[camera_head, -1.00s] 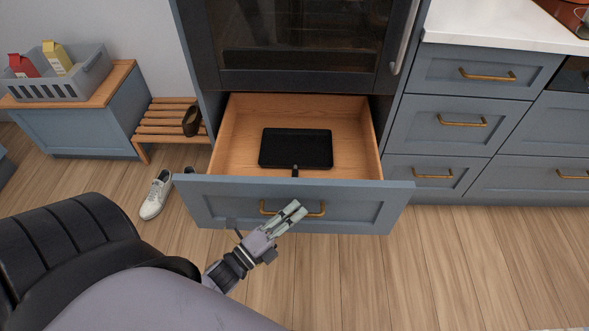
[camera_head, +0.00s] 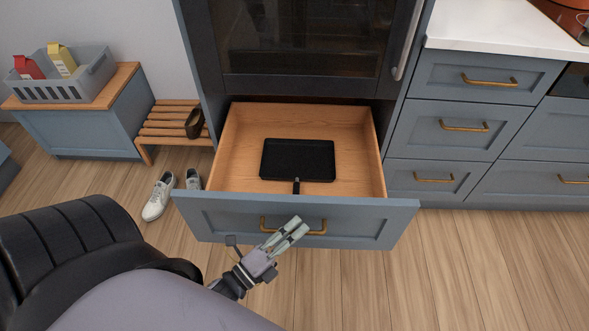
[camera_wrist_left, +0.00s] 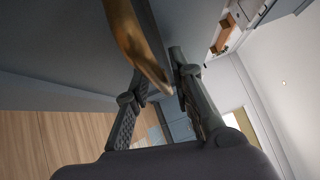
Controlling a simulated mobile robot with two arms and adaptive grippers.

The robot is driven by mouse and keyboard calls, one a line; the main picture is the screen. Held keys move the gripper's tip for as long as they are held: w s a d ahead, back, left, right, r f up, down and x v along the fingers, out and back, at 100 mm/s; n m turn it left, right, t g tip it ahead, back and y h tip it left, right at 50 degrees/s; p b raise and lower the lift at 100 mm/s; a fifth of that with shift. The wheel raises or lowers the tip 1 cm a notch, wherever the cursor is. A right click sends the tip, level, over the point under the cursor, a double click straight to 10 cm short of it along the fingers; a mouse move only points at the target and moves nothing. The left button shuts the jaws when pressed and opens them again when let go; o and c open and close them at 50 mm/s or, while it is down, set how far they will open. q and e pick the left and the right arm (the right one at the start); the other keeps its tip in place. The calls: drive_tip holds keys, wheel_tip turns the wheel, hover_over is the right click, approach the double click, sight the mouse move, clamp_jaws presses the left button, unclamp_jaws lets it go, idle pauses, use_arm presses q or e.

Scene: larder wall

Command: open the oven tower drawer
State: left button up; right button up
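The oven tower drawer (camera_head: 215,222) is blue-grey with a wooden inside, and it stands well out below the oven. Its brass handle (camera_head: 317,232) runs across the middle of the front. My left gripper (camera_head: 294,227) is at this handle, its fingers close together. In the left wrist view the brass handle (camera_wrist_left: 138,45) passes between the two fingers, which are drawn in around it; the exact contact is partly hidden. My right gripper is in neither view.
A black tray (camera_head: 297,159) with a short handle lies inside the drawer. White shoes (camera_head: 158,197) stand on the floor to the left, by a slatted bench (camera_head: 168,128). Drawer cabinets (camera_head: 462,128) stand to the right. The wooden floor (camera_head: 450,270) at front right is clear.

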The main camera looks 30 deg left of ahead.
use_arm(q)
drive_tip(key=shift+o, duration=0.6)
drive_tip(key=shift+r, duration=0.1)
drive_tip(key=shift+s, duration=0.1)
drive_tip(key=v, duration=1.2)
